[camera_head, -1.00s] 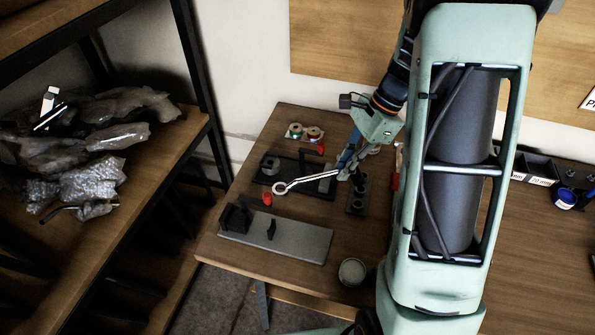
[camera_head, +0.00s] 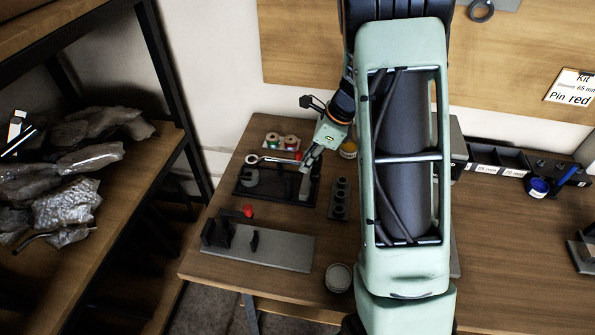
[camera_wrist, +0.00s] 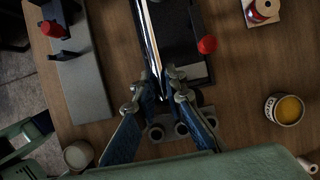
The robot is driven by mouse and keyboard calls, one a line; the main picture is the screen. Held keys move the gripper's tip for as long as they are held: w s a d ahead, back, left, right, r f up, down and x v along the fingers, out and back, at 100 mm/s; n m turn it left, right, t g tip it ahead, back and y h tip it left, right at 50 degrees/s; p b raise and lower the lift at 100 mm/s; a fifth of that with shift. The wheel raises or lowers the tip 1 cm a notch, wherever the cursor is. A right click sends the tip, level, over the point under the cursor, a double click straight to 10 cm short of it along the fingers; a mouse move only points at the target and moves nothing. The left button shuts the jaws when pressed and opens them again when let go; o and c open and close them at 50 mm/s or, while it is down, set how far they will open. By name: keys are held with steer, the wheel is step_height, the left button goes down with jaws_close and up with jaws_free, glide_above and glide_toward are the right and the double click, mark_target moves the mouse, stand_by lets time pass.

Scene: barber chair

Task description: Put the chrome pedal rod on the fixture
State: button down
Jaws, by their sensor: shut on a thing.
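The chrome pedal rod (camera_head: 275,159) is a thin shiny rod with a ring at its left end. My gripper (camera_wrist: 154,88) is shut on it, and the rod runs away from the fingers in the wrist view (camera_wrist: 152,40). In the head view my gripper (camera_head: 306,168) is over the right part of a dark tray-like base (camera_head: 270,193), with the rod along its back edge. A grey plate with black uprights (camera_head: 285,250) lies in front. I cannot tell which of these is the fixture. The rod's gripped end is mostly hidden by the fingers.
A black block with several holes (camera_head: 338,205) stands right of the base. Red pieces (camera_head: 248,211), spools (camera_head: 272,139), a yellow-topped jar (camera_wrist: 284,108) and a round cup (camera_head: 339,277) are nearby. A shelf with wrapped bags (camera_head: 75,200) is at left.

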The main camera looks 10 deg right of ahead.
steer(key=w+f, duration=0.1)
steer(key=w+a+f, duration=0.1)
steer(key=f, duration=0.1)
steer(key=w+f, duration=0.1)
steer(key=f, duration=0.1)
steer(key=shift+w+a, duration=0.3)
steer(key=shift+w+f, duration=0.15)
steer(key=shift+f, duration=1.45)
steer(key=shift+f, duration=0.15)
steer(key=c, duration=2.3)
jaws_free()
steer(key=shift+o, duration=0.2)
steer(key=v, duration=1.2)
